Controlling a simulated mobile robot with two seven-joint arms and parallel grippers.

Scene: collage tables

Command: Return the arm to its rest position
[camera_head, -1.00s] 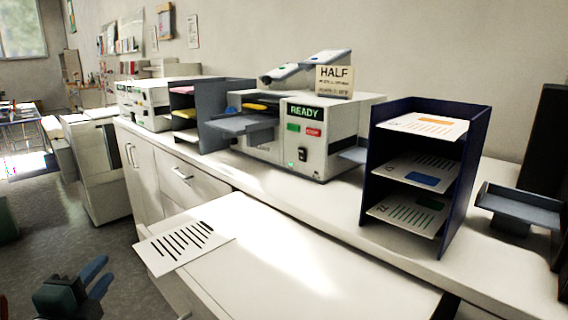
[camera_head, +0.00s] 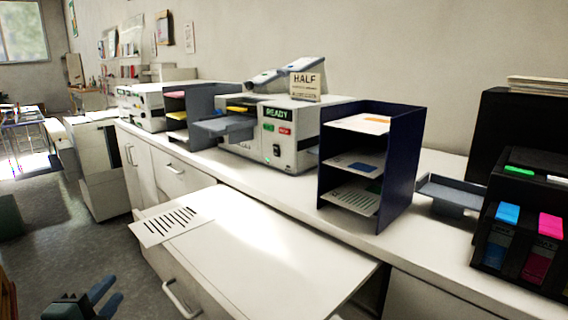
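My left gripper (camera_head: 108,297) shows at the bottom left of the head view, low over the grey floor. Its two blue fingers are spread apart with nothing between them. It is apart from the white pull-out work surface (camera_head: 270,262). A printed sheet (camera_head: 172,219) with black lines lies on the left end of that surface and sticks out slightly past its edge. My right gripper is not in the view.
A navy three-shelf rack (camera_head: 398,170) with sheets stands on the counter. Left of it is a machine reading READY (camera_head: 305,150). Right are a grey tray (camera_head: 450,193) and a black printer (camera_head: 525,225) with coloured cartridges.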

